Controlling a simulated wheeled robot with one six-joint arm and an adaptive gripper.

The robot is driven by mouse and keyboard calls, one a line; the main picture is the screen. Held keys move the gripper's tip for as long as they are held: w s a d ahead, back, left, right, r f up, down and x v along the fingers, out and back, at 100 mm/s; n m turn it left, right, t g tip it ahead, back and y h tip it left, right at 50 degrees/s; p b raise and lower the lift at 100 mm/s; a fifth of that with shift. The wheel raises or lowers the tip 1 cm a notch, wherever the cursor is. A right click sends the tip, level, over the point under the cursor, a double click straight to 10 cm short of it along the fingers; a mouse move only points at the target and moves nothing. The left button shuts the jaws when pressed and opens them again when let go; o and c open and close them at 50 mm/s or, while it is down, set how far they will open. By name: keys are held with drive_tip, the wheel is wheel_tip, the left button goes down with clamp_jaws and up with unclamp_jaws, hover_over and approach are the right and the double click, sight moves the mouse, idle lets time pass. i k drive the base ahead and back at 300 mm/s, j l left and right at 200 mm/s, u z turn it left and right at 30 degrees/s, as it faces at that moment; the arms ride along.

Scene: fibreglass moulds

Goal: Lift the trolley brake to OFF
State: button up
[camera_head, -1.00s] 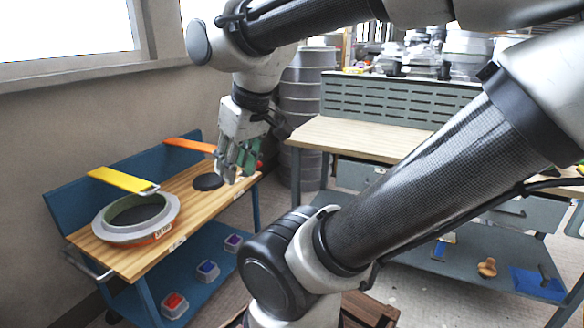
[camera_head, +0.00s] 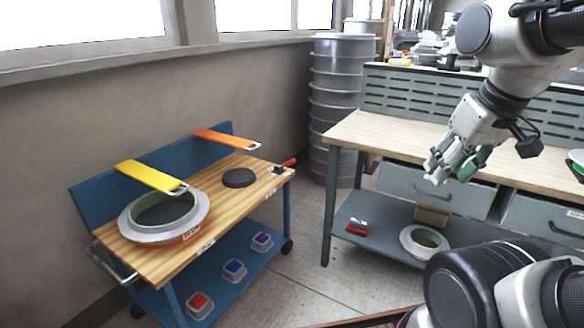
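The trolley (camera_head: 135,261) has a blue frame and a wooden top and stands at the left. A small red lever (camera_head: 289,162), which looks like its brake, sits on a dark mount at the right end of the top. The lever slants slightly up to the right; I cannot read any ON or OFF marking. My gripper (camera_head: 452,178) is in the air at the right, in front of the workbench. It points down and left, well apart from the lever. Its fingers, with green pads, look parted and empty.
On the trolley are a grey ring mould (camera_head: 128,226), a black disc (camera_head: 239,177), and yellow (camera_head: 150,176) and orange (camera_head: 225,139) strips. Small boxes sit on its lower shelf. A workbench (camera_head: 368,131) is at the right, with stacked drums (camera_head: 338,95) behind. Floor shows between trolley and bench.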

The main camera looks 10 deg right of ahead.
sight(287, 163)
drive_tip(key=i+j+z, duration=0.1)
drive_tip(key=i+j, duration=0.15)
drive_tip(key=i, duration=0.25)
drive_tip(key=i+j, duration=0.3)
drive_tip(key=i, duration=0.2)
drive_tip(key=z, duration=0.05)
